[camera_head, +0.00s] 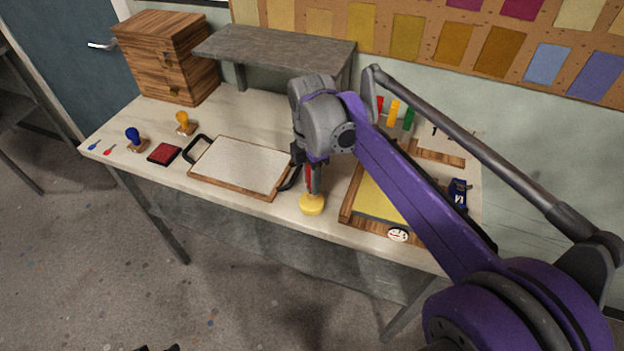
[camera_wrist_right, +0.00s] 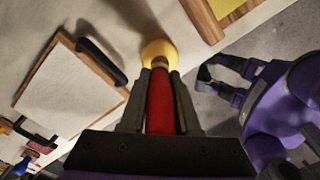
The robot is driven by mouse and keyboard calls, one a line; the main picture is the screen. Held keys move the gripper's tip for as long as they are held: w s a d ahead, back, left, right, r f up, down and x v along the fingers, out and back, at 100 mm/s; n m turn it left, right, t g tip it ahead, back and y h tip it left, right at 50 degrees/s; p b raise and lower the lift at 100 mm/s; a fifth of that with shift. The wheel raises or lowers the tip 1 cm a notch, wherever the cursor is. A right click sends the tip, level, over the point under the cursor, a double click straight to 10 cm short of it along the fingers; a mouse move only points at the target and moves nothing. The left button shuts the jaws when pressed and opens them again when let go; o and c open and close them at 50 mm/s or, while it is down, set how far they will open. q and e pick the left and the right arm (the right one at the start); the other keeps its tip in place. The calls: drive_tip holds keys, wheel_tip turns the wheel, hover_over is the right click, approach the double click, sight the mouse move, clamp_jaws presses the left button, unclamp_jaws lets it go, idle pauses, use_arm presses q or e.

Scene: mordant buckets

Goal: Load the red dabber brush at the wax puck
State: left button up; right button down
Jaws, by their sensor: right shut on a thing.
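The brush's lower end overlaps the puck in both views. I cannot tell whether it touches. Small dark tips at the bottom edge of the head view may be my left gripper (camera_head: 157,348); its state is unclear.
A white board with dark handles (camera_head: 240,166) lies left of the puck. A wood-framed yellow tray (camera_head: 346,212) lies close on the right. Stamps, a red pad (camera_head: 164,153) and a wooden box (camera_head: 165,60) stand further left. A grey shelf (camera_head: 275,47) stands behind.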

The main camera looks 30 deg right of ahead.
drive_tip(key=shift+r+p, duration=1.65)
drive_tip(key=shift+r, duration=1.1)
use_arm(q)
drive_tip(key=r, duration=0.2)
drive_tip(key=w+r, duration=0.1)
drive_tip(key=r, duration=0.1)
drive_tip(key=shift+w+r, duration=0.15)
use_arm(e)
drive_tip(key=shift+f, duration=0.1)
